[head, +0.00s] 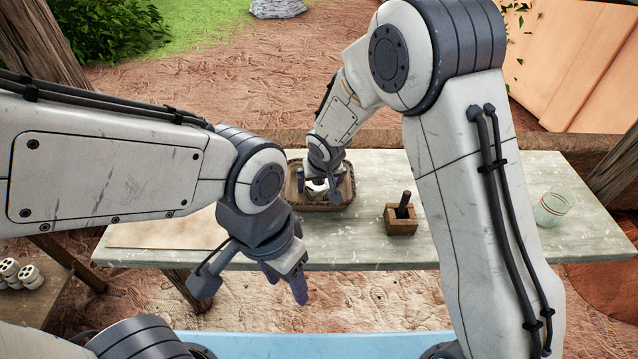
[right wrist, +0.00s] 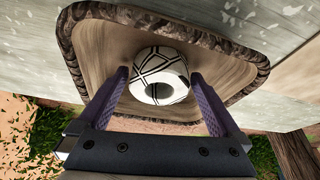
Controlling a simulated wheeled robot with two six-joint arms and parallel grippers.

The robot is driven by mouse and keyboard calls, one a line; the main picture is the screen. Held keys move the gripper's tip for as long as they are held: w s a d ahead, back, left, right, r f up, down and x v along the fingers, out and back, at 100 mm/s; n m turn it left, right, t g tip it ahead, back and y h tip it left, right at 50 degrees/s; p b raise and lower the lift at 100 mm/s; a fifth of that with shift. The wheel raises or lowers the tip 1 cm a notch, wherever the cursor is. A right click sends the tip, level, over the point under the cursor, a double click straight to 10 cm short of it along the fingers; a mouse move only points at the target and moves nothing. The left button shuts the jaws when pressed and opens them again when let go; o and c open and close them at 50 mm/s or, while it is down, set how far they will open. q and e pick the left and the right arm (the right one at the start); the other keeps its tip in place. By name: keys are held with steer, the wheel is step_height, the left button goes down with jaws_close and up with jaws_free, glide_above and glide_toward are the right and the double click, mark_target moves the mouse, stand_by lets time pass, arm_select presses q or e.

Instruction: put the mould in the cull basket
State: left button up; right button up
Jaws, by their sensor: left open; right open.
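A small wooden box with a dark upright handle, which looks like the mould (head: 400,226), stands on the table right of the basket. The basket (head: 341,207) is a shallow brown tray with a woven rim; it also shows in the right wrist view (right wrist: 232,55). A white round piece with black lines and a hole (right wrist: 160,62) lies in it. My right gripper (head: 320,194) is open over the basket, its fingertips (right wrist: 160,76) on either side of the white piece; contact is unclear. My left gripper (head: 252,287) is open and empty in front of the table's near edge.
A glass jar (head: 554,205) stands at the table's right. A flat tan board (head: 165,234) lies at its left. Several white, black-lined pieces (head: 20,273) sit on a low bench at far left. The pale table (head: 470,262) has bare room around the wooden box.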

steer(key=a+v, duration=0.1)
steer(key=v, duration=1.1)
steer(key=s+d+r+n+g, duration=0.1)
steer(key=s+d+n+g, duration=0.1)
steer(key=s, duration=1.1)
steer(key=s+d+r+n+g, duration=0.2)
steer(key=s+d+n, duration=0.1)
steer(key=s, duration=1.1)
steer(key=shift+p, duration=0.3)
